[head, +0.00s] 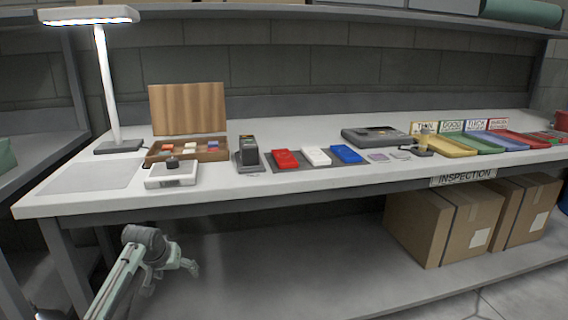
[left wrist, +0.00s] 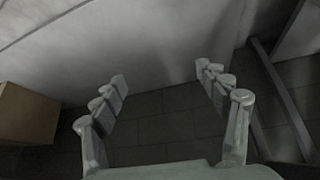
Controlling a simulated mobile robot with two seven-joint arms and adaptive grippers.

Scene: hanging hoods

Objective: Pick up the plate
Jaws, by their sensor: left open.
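Nothing in the head view shows clearly as the plate. Candidates on the workbench (head: 300,190) are a flat red piece (head: 285,159), a white piece (head: 316,156) and a blue piece (head: 347,153), in a row on a dark mat. My right gripper is out of view.
A lamp (head: 108,85) stands at the bench's left. Coloured trays (head: 447,147) line the right. Cardboard boxes (head: 430,225) sit on the lower shelf.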

